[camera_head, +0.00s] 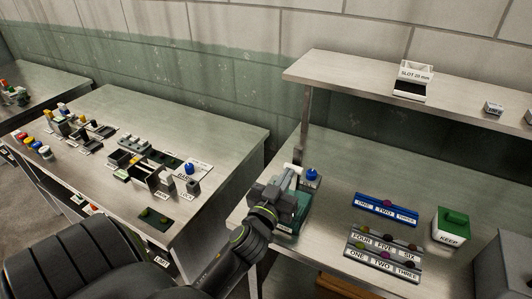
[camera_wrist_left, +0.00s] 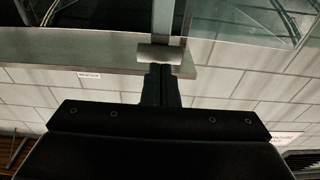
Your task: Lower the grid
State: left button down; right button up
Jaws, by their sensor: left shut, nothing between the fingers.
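A pale bar (camera_head: 292,168) stands out at the fingertips. In the left wrist view a light grey cylindrical bar (camera_wrist_left: 160,53) lies right at the fingertips; I cannot tell whether they touch. A blue knob (camera_head: 312,173) on a small block is just behind the device. I cannot pick out the grid; my arm and gripper hide much of the device.
On the same table are a blue rack (camera_head: 387,210) labelled ONE, TWO, THREE, a grey stepped rack (camera_head: 383,254) and a white box with a green top (camera_head: 450,226). A shelf (camera_head: 350,75) overhangs the back. Another table (camera_head: 215,125) with many small parts stands left.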

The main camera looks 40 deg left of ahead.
pick_arm(q)
jog(key=v, duration=1.4)
jog(key=shift+s+b, duration=0.4)
jog(key=shift+r, duration=0.1)
jog(key=s+a+f+g, duration=0.2)
jog(key=a+f+g, duration=0.2)
jog(key=f+g, duration=0.4)
jog(key=s+d+f+m+g+h, duration=0.2)
jog(key=s+f+g+h, duration=0.1)
jog(key=s+f+g, duration=0.5)
notch_tip(320, 180, down, 24)
jog(key=s+a, duration=0.1)
jog(key=s+d+f+g, duration=0.1)
jog(key=s+f, duration=1.4)
jog(key=f, duration=0.1)
jog(key=shift+s+f+g+h, duration=0.3)
jog(key=shift+s, duration=0.05)
